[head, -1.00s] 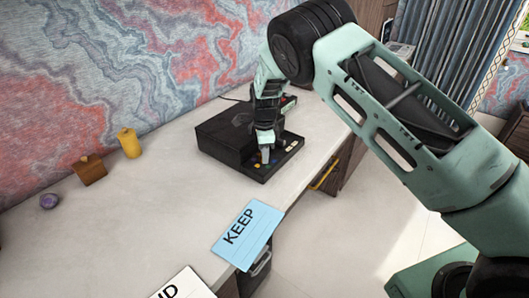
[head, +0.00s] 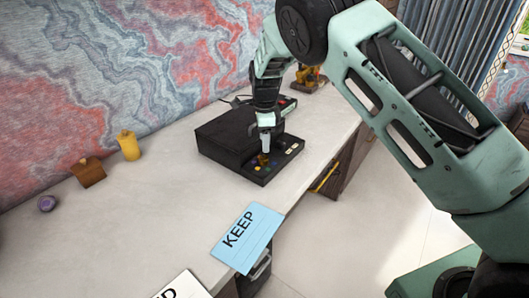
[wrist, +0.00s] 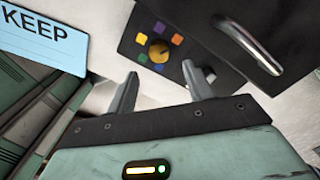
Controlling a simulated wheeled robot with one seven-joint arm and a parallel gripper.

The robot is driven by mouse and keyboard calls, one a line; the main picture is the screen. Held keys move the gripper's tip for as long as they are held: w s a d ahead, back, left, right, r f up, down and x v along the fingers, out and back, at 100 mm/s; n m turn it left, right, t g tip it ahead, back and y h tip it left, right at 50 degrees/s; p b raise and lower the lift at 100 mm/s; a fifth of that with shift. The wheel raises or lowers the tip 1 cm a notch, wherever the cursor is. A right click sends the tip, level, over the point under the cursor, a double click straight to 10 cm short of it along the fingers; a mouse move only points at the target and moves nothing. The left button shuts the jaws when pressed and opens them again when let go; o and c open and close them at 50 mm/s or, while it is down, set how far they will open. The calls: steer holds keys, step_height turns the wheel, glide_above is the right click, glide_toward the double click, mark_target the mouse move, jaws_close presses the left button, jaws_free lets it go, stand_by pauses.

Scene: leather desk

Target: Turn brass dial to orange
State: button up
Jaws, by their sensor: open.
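The brass dial (wrist: 159,50) sits on the low front panel of a black box (head: 225,137). Which square the dial points at is too small to tell. My gripper (wrist: 160,72) is open and empty, its two fingers apart with the dial beyond their tips, roughly between them. In the head view my gripper (head: 265,151) is just above the dial (head: 263,159), pointing down.
A blue KEEP card (head: 247,237) and a white card (head: 186,286) lie at the desk's front edge. A yellow cylinder (head: 129,146), a brown block (head: 88,173) and a purple ball (head: 47,203) stand left. The desk's middle is clear.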

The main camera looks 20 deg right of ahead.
mark_target(265, 157)
step_height(265, 157, up, 11)
steer(key=shift+b, duration=0.4)
steer(key=s+a+r+n+y, duration=0.1)
steer(key=s+a+n, duration=0.2)
steer(key=s+n, duration=0.3)
steer(key=s+a+r+n, duration=0.1)
steer(key=s+a+n, duration=0.2)
steer(key=s, duration=0.6)
steer(key=s+a+r+n+y, duration=0.1)
steer(key=s+a+r+n, duration=0.15)
steer(key=s+n, duration=0.35)
steer(key=s+d+f+n, duration=0.1)
steer(key=s+n, duration=0.5)
steer(key=s, duration=0.5)
steer(key=s+d+f+n+h, duration=0.1)
steer(key=s+f+n, duration=0.1)
steer(key=s+n, duration=0.4)
steer(key=s, duration=0.5)
steer(key=shift+n, duration=0.3)
